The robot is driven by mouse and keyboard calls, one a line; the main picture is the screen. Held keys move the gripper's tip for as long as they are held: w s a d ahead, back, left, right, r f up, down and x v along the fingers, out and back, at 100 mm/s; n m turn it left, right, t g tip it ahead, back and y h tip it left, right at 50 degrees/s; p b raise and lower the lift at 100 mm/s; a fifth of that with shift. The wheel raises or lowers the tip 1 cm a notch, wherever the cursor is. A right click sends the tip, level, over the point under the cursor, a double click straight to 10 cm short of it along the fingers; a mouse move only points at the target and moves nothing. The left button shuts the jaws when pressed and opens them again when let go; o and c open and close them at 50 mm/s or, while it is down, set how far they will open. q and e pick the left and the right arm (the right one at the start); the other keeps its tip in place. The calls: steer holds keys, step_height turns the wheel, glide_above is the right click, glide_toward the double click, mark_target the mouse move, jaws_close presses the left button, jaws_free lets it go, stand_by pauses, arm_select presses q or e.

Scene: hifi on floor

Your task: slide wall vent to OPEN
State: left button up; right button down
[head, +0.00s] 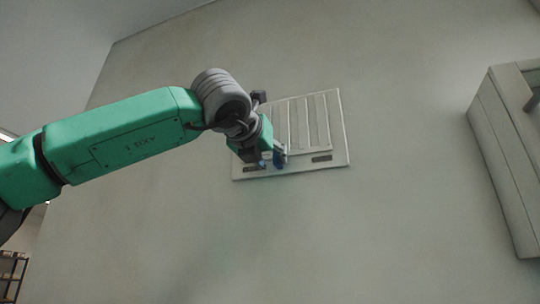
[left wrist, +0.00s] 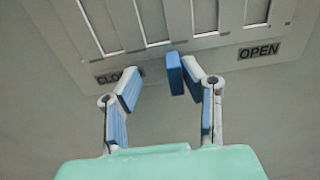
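The wall vent (head: 340,140) is a pale square panel with long slats, fixed to the wall. In the left wrist view its lower part (left wrist: 222,40) shows, with an OPEN label (left wrist: 259,50) at the right and a CLOSED label (left wrist: 106,79) at the left, partly hidden by a finger. My left gripper (head: 271,160) is at the vent's lower edge, nearer the left label. In the left wrist view its blue-padded fingers (left wrist: 151,80) stand apart with a gap between them and nothing clearly held. I cannot make out a separate slider handle. My right gripper is out of view.
A pale box-like cabinet (head: 500,150) is on the wall at the right. A dark shelf (head: 12,272) stands at the lower left. The wall below and to the right of the vent is bare.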

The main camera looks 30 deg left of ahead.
mark_target(294, 160)
arm_select(q)
steer(key=shift+w+d, duration=0.2)
steer(key=shift+d, duration=0.3)
steer(key=shift+w+d, duration=0.15)
steer(key=shift+d, duration=0.3)
steer(key=shift+d+r, duration=0.1)
steer(key=shift+d, duration=0.25)
jaws_close()
steer(key=shift+w+d, duration=0.2)
steer(key=shift+d, duration=0.35)
jaws_free()
steer(key=shift+d, duration=0.5)
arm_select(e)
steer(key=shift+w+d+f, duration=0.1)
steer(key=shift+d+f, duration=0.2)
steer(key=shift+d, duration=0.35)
